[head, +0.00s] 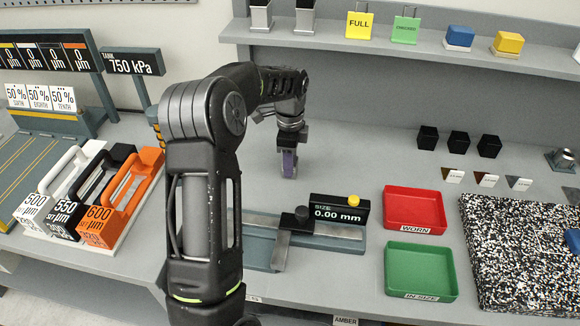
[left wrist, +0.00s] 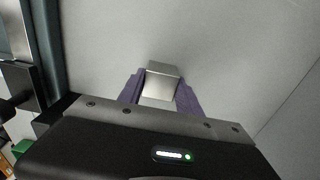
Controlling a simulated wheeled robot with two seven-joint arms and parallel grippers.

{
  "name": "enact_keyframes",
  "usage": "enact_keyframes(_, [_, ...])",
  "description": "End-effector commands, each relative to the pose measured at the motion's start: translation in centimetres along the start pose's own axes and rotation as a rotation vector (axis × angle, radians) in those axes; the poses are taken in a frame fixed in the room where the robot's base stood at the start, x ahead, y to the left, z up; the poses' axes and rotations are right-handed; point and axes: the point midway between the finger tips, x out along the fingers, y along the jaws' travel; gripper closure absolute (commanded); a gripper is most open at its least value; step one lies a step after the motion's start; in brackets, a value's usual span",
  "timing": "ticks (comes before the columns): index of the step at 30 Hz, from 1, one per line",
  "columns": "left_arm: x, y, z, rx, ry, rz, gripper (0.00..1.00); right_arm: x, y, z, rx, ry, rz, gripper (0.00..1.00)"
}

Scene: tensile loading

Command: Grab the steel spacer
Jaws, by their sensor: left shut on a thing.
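My left gripper (head: 289,163) hangs over the back middle of the grey bench, its purple fingers pointing down. In the left wrist view the fingers (left wrist: 160,98) are shut on a small shiny steel block, the steel spacer (left wrist: 160,83), one on each side of it. In the head view the spacer is mostly hidden by the fingers. I cannot tell whether it touches the bench surface. My right gripper is not in view.
A measuring gauge reading 0.00 mm (head: 339,212) stands in front of the gripper. A red WORN tray (head: 415,193) and a green IN-SIZE tray (head: 421,256) are to its right. A raised shelf (head: 400,48) runs behind. Weighty-looking handled blocks (head: 98,232) stand left.

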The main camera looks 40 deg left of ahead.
Motion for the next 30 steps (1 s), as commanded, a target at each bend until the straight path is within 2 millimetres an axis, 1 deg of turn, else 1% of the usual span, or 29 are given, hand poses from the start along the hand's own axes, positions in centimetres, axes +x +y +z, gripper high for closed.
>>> enact_keyframes(1, [0.0,0.0,0.0,0.0,0.0,0.0,0.84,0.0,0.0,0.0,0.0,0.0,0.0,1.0])
enact_keyframes(7, [0.0,0.0,0.0,0.0,0.0,0.0,1.0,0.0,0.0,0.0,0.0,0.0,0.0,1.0])
enact_keyframes(25, [-0.13,-0.06,-0.02,0.0,0.001,-0.002,1.0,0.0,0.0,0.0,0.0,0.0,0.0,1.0])
enact_keyframes(30, [-0.99,-0.12,-0.04,0.0,0.001,-0.005,1.0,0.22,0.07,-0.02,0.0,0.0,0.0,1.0])
